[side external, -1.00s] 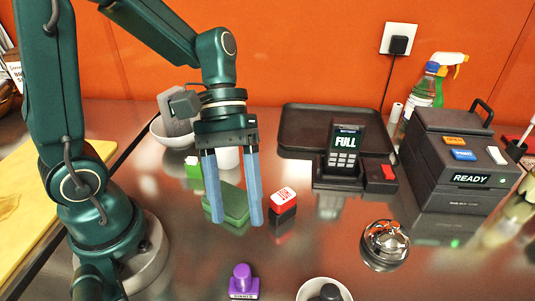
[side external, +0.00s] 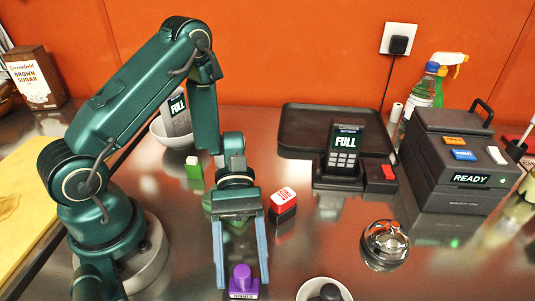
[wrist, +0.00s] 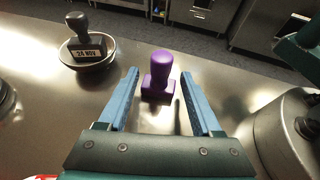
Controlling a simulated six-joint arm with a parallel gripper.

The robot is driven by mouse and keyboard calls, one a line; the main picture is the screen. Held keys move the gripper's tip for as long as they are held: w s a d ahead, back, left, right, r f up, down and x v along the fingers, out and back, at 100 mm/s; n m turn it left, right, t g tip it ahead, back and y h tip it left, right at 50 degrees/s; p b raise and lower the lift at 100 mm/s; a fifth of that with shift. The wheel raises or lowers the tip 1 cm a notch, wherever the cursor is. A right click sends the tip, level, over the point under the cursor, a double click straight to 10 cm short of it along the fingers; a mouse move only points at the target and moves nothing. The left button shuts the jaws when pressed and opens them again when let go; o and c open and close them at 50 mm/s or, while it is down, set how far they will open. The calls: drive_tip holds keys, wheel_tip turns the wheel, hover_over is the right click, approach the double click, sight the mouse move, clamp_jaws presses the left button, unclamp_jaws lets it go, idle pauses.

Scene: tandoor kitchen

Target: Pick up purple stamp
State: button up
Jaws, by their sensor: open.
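The purple stamp (side external: 243,281) stands upright on the steel counter at the front, with a rounded handle on a rectangular base. In the wrist view the purple stamp (wrist: 159,76) is just beyond and between the two blue fingertips. My gripper (side external: 243,284) is open and empty, its fingers pointing down toward the front of the counter, one on each side of the stamp in the side view. In the wrist view my gripper (wrist: 158,72) shows a clear gap between its fingers.
A white bowl with a dark stamp (side external: 328,292) is right of the purple stamp. A green-based stamp (side external: 194,172) is behind my gripper. A dark tray (side external: 300,112) and terminal (side external: 342,150) are at the back.

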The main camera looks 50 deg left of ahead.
drive_tip(key=shift+x, duration=1.1)
clamp_jaws()
